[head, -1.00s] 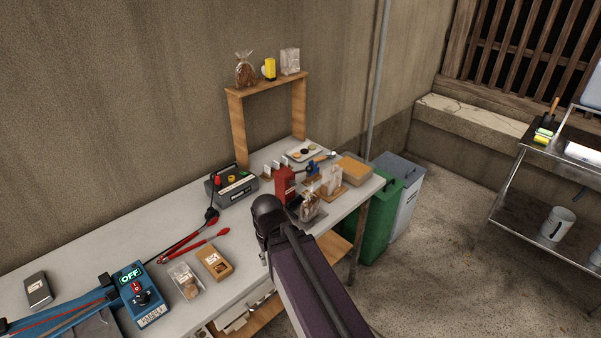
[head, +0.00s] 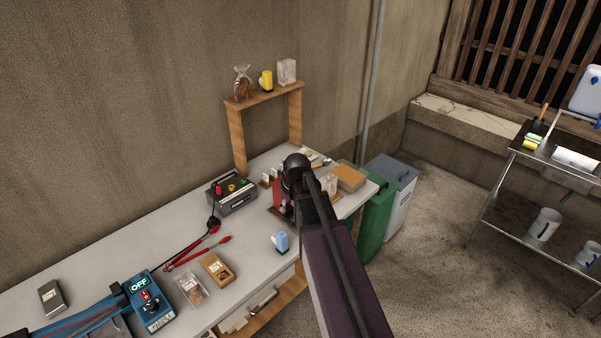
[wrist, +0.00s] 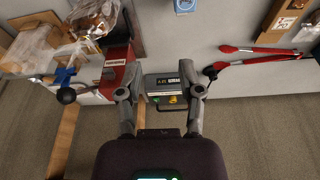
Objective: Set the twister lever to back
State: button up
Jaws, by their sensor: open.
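The twister looks to be the red machine (wrist: 116,72) left of centre in the wrist view. A thin rod with a dark ball knob (wrist: 66,96) sticks out from it to the left, apparently its lever. In the head view my arm hides most of the red machine (head: 278,194), and the lever cannot be made out. My gripper (wrist: 162,96) is open and empty above the table. Its left finger is close to the red machine's right side in the picture, and the knob lies further left, outside the jaws. Contact cannot be told.
A grey control box (head: 232,194) stands by the wall. A clear bag (wrist: 95,18) and blue clamp-like item (wrist: 66,75) crowd the machine. Red tongs (head: 198,250), a brown box (head: 216,269) and a small blue item (head: 280,242) lie on the table. A wooden shelf (head: 265,98) rises behind.

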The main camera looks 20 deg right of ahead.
jog(key=w+d+r+n+t+p, duration=0.1)
jog(key=w+d+r+p, duration=0.1)
jog(key=w+d+r, duration=0.2)
jog(key=w+d+r+n+t+p, duration=0.1)
jog(key=w+d+r+p, duration=0.2)
jog(key=d, duration=0.5)
jog(key=shift+w+r, duration=0.5)
jog(key=shift+w, duration=0.05)
jog(key=shift+f, duration=0.2)
jog(key=b+x, duration=1.2)
jog(key=x, duration=0.1)
jog(key=shift+w+d+f, duration=0.2)
jog(key=shift+w, duration=0.05)
jog(key=shift+c, duration=0.2)
grip_shut()
